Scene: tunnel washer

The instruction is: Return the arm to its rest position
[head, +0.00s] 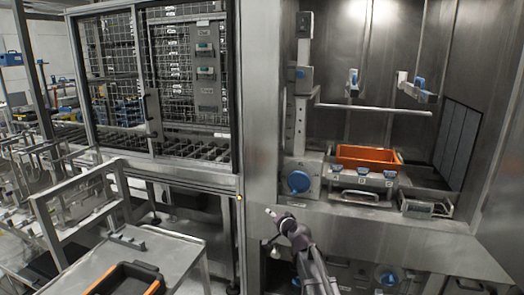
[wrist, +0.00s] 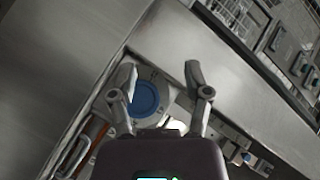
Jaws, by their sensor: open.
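My arm (head: 308,255) reaches up from the bottom of the head view, in front of the washer's lower front panel. Its dark upper end stands below the large round blue knob (head: 298,181).
An orange bin (head: 368,157) sits inside the steel washer bay. A horizontal rod (head: 375,109) crosses the bay above it.

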